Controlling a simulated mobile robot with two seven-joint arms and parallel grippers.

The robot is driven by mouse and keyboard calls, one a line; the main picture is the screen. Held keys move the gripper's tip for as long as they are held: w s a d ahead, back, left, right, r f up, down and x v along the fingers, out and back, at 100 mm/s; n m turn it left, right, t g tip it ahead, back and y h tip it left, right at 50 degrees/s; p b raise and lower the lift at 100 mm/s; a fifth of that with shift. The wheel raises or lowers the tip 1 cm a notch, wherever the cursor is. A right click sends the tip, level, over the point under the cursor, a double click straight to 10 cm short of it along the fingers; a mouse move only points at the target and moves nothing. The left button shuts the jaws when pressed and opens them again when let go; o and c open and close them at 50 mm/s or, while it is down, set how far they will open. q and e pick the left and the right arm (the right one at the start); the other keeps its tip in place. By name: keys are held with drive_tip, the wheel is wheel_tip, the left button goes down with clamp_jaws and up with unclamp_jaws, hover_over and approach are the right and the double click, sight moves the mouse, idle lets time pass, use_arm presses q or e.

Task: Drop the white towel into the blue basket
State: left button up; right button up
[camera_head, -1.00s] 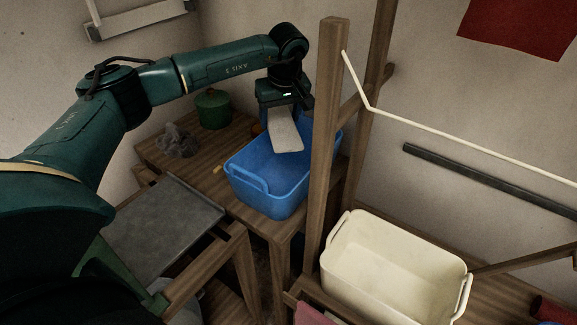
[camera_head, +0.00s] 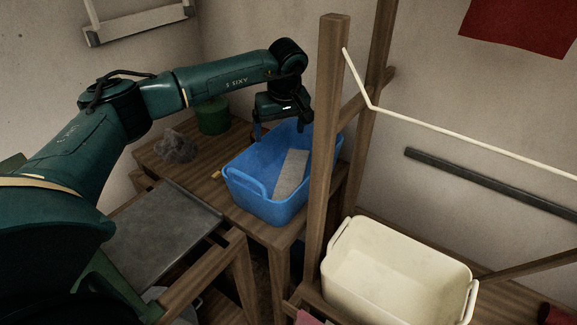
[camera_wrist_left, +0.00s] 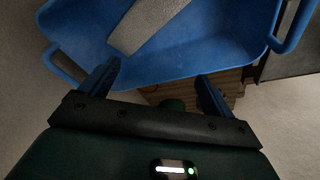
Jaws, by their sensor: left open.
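The white towel (camera_head: 291,173) lies inside the blue basket (camera_head: 262,200), tilted along its inside, and looks greyish in the dim light. The basket stands on a wooden table. My left gripper (camera_head: 282,128) is above the basket's back edge, open and empty, apart from the towel. In the left wrist view, its two fingers (camera_wrist_left: 156,84) are spread, with the basket (camera_wrist_left: 185,52) ahead and the towel (camera_wrist_left: 150,20) in it. My right gripper is not in view.
A wooden post (camera_head: 325,140) rises close to the right of the basket. A cream basket (camera_head: 395,270) stands at the lower right. A green pot (camera_head: 212,115) and a grey crumpled cloth (camera_head: 176,147) sit on the table's left part.

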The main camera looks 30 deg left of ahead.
use_arm(q)
drive_tip(key=v, duration=1.3)
drive_tip(key=shift+b, duration=0.45)
drive_tip(key=shift+a+r, duration=0.1)
